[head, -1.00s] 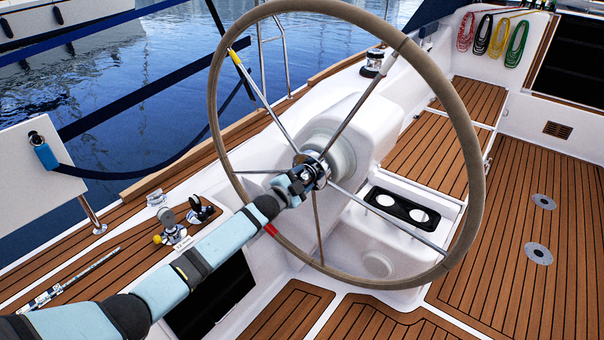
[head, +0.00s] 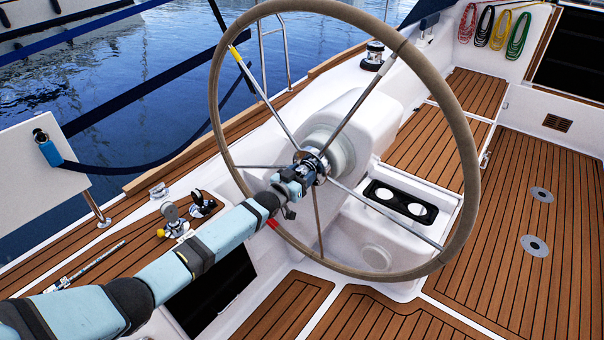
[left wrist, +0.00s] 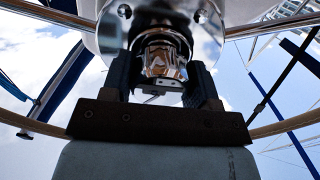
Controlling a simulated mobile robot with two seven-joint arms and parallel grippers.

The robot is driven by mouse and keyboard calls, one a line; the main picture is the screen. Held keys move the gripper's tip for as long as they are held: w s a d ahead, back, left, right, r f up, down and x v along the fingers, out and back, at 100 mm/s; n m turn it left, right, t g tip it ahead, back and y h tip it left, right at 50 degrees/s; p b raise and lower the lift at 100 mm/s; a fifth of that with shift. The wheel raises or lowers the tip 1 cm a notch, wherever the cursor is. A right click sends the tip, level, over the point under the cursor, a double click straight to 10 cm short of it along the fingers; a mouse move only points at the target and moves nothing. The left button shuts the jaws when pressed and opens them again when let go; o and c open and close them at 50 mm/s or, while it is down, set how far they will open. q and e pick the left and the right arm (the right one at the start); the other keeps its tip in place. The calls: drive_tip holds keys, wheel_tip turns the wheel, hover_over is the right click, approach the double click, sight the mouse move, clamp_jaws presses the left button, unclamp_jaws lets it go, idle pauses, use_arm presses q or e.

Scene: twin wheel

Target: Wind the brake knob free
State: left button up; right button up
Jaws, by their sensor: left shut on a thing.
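The brake knob (left wrist: 160,62) is a shiny metal piece at the wheel's hub. In the left wrist view it sits between the two dark fingers of my left gripper (left wrist: 158,82), which are shut on it. In the head view my left gripper (head: 299,177) reaches the hub from the lower left and hides most of the knob. The steering wheel (head: 471,150) has a tan rim and metal spokes, with red and yellow marks. My right gripper shows in neither view.
A white pedestal (head: 350,125) stands behind the wheel. A cup holder (head: 400,204) is to its right. Winch-like fittings (head: 175,222) sit on the left deck. Coiled ropes (head: 495,30) hang at the back right. The teak floor (head: 530,200) at right is clear.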

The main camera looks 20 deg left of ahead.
use_arm(q)
drive_tip(key=n, duration=0.5)
drive_tip(key=shift+b, duration=0.35)
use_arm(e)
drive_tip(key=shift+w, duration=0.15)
use_arm(q)
drive_tip(key=shift+n, duration=0.4)
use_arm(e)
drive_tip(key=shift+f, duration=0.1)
use_arm(q)
drive_tip(key=o, duration=0.9)
drive_tip(key=shift+s+a, duration=0.15)
drive_tip(key=shift+s, duration=0.35)
drive_tip(key=p+v, duration=0.2)
drive_tip(key=v, duration=1)
drive_tip(key=shift+s+a, duration=0.2)
drive_tip(key=shift+s, duration=0.15)
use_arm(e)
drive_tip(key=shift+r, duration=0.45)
